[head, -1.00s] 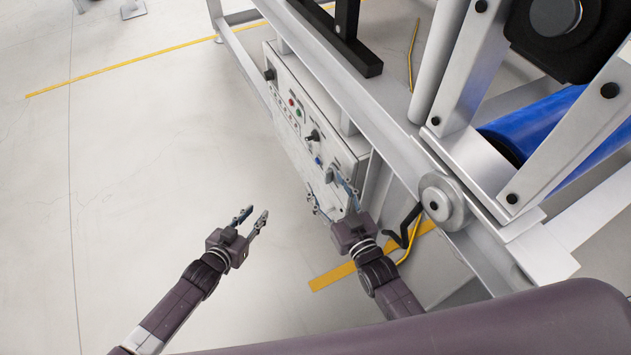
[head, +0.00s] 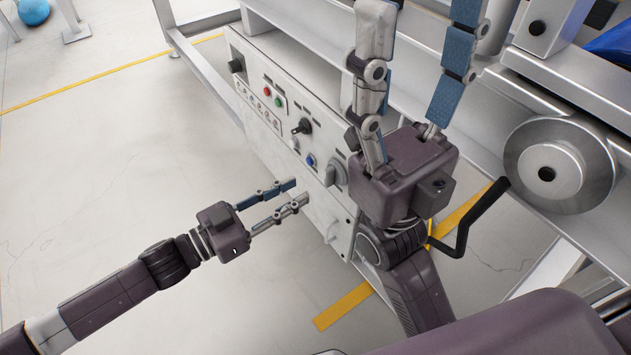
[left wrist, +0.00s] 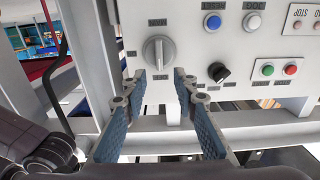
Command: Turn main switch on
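A white control panel (head: 285,125) stands under the metal frame.
The panel also has a black knob (head: 303,126), a blue button (head: 310,159), and red and green buttons (head: 272,95). A roller wheel (head: 560,165) and black crank handle (head: 472,225) are at the right. Free floor lies to the left.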

